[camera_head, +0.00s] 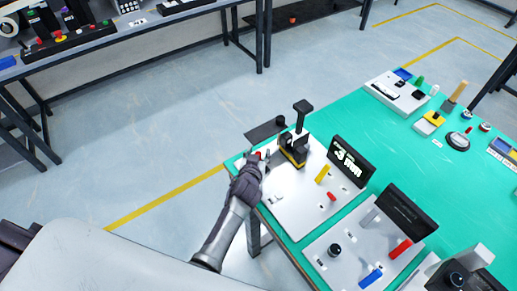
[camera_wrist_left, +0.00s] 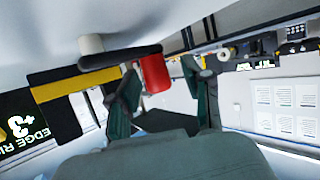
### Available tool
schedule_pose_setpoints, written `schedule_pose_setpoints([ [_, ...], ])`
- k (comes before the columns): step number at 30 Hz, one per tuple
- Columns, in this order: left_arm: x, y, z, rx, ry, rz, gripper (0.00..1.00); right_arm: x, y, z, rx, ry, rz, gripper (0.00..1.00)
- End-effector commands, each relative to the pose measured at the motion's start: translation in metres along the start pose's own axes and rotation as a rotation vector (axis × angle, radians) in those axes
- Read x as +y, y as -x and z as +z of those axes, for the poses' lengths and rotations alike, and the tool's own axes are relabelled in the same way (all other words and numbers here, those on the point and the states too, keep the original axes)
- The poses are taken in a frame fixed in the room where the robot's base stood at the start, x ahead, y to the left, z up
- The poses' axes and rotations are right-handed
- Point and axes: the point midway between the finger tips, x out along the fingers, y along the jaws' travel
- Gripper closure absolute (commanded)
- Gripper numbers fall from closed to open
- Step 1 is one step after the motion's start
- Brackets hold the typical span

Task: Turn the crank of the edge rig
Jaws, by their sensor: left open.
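The edge rig is a white plate (camera_head: 292,205) at the left corner of the green table, with a black-and-yellow post and a black display (camera_head: 351,161). In the left wrist view its label (camera_wrist_left: 35,125) reads "EDGE RI" and "+3". A black crank arm (camera_wrist_left: 120,59) there runs from a white shaft (camera_wrist_left: 90,43) to a red handle (camera_wrist_left: 154,73). My left gripper (camera_head: 264,158) is at the rig's outer edge, its fingers open. In the wrist view the open fingers (camera_wrist_left: 163,76) stand either side of the red handle; contact cannot be told. My right gripper is out of view.
Another white panel (camera_head: 325,235) with a black knob, red and blue levers stands close to the rig. Small items and a white tray (camera_head: 398,93) sit farther along the table. A grey bench (camera_head: 95,42) is at upper left; the floor between is clear.

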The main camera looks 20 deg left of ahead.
Motion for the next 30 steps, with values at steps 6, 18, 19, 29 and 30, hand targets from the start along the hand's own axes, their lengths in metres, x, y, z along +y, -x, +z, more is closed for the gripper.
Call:
schedule_pose_setpoints([
  [6,0.001,0.000,0.000,0.000,0.001,0.000,0.50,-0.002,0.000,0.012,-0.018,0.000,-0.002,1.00],
  [18,0.000,0.000,0.000,0.000,0.000,0.000,1.00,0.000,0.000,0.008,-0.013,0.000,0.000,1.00],
  [19,0.000,0.000,0.000,0.000,0.000,0.000,1.00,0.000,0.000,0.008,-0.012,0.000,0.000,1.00],
  [29,0.001,0.000,-0.004,-0.001,-0.030,0.062,1.00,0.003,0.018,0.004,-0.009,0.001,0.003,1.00],
  [30,0.001,-0.001,-0.005,-0.002,-0.039,0.081,1.00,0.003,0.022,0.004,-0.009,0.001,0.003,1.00],
])
